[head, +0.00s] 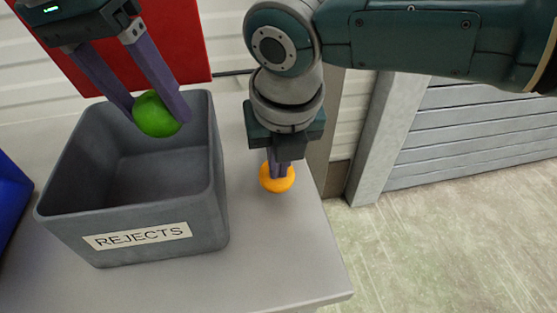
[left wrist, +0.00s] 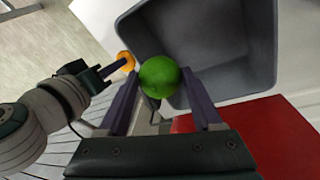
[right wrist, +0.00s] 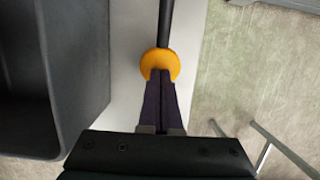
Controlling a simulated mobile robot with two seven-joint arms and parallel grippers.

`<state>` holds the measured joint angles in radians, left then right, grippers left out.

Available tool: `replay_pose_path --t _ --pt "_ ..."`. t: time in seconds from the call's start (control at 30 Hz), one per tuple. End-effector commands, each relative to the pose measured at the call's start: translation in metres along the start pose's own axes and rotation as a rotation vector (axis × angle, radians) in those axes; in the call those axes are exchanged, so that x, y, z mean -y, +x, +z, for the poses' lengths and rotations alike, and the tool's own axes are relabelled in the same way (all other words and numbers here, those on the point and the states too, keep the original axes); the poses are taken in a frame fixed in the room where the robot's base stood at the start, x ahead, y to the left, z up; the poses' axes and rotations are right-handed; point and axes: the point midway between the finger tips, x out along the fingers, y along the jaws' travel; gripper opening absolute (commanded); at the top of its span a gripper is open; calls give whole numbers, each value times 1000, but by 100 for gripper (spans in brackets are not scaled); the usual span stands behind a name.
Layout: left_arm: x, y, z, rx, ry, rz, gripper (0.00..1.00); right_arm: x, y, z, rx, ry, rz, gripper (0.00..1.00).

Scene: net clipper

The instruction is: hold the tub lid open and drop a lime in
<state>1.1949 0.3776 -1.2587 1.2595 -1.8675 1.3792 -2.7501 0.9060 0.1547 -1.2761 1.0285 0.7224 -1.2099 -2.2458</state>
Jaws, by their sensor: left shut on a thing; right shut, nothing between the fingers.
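The grey tub (head: 135,210) labelled REJECTS stands on the bench with its top open. Its red lid (head: 165,40) stands raised behind the tub; it also shows in the left wrist view (left wrist: 290,135). My left gripper (head: 160,118) is shut on a green lime (head: 155,112) and holds it over the back right part of the tub opening. The lime also shows in the left wrist view (left wrist: 159,77). My right gripper (head: 279,170) is shut and empty, its tips against or just over an orange knob (head: 277,180). The knob (right wrist: 160,63) ends a dark rod (right wrist: 165,20).
A blue container (head: 10,195) stands at the far left edge. The light grey bench (head: 270,270) ends just right of the knob, with floor beyond. A slatted grey panel (head: 470,135) and a post stand at the right.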

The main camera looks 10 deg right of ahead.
Motion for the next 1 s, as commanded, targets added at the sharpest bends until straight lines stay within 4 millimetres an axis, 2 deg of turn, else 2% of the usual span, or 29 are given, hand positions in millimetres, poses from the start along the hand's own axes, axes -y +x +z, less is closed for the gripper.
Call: replay_pose_path --t 0.6,0.93,0.97,1.0 --pt "13 77 15 2 0 1 9 0 0 -1 -2 0 0 0" --pt "14 84 16 0 1 -1 9 0 0 -1 -2 0 0 0" --pt "14 84 16 0 1 -1 69 0 0 -1 -2 0 0 0" --pt "14 83 16 0 1 -1 74 0 0 -1 -2 0 0 0"
